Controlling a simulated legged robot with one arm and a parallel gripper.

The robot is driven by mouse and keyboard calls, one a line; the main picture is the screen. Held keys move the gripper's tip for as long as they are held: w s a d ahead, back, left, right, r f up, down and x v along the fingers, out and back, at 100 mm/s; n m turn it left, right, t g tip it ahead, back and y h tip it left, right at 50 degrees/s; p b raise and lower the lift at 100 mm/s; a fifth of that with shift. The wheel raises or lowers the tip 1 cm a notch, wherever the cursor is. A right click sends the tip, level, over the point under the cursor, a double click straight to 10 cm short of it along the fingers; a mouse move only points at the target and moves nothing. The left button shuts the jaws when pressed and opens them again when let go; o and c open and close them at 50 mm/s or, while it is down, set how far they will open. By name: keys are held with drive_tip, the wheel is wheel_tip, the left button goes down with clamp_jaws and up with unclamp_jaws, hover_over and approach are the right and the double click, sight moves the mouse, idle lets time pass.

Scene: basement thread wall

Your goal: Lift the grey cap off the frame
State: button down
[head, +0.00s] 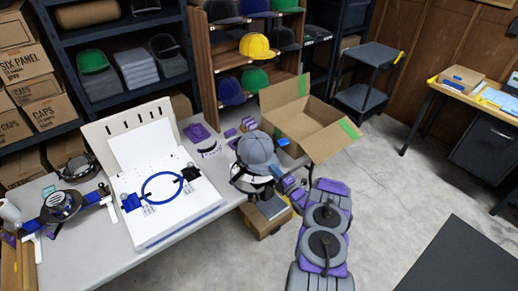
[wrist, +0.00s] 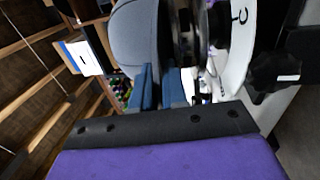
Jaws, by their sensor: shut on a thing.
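The grey cap (head: 256,150) sits crown up at the right end of the table, over a black-and-white round frame (head: 240,184). In the wrist view, the grey cap (wrist: 138,38) fills the upper middle, with the frame's dark and metal ring (wrist: 186,40) close against its right side. My gripper (head: 279,172) reaches in from the right at the cap's lower edge. Its blue fingers (wrist: 156,88) are shut on the cap's edge in the wrist view. The exact grip is partly hidden, and I cannot tell whether cap and frame still touch.
An open cardboard box (head: 312,130) with green tape stands just behind and right of the cap. A white machine with a blue hoop (head: 162,188) is left on the table (head: 190,232). Shelves of caps (head: 250,62) stand behind.

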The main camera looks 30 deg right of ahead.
drive_tip(key=shift+s+d+r+p, duration=0.1)
drive_tip(key=shift+d+r+p, duration=0.1)
drive_tip(key=shift+r+p, duration=0.4)
drive_tip(key=shift+s+d+r+p, duration=0.1)
drive_tip(key=shift+d+r+p, duration=0.05)
drive_tip(key=shift+r+p, duration=0.4)
drive_tip(key=shift+s+a+r+p, duration=0.1)
drive_tip(key=shift+r+p, duration=0.5)
drive_tip(key=shift+s+a+r+p, duration=0.1)
drive_tip(key=shift+r+p, duration=0.45)
drive_tip(key=shift+r, duration=0.05)
drive_tip(key=shift+s+d+r+p, duration=0.15)
drive_tip(key=shift+s+r+p, duration=0.05)
drive_tip(key=shift+r+p, duration=0.6)
drive_tip(key=shift+s+r+p, duration=0.2)
drive_tip(key=shift+r+p, duration=0.8)
drive_tip(key=shift+p, duration=0.1)
drive_tip(key=shift+s+r+p, duration=0.15)
drive_tip(key=shift+r+p, duration=0.8)
drive_tip(key=shift+p, duration=0.15)
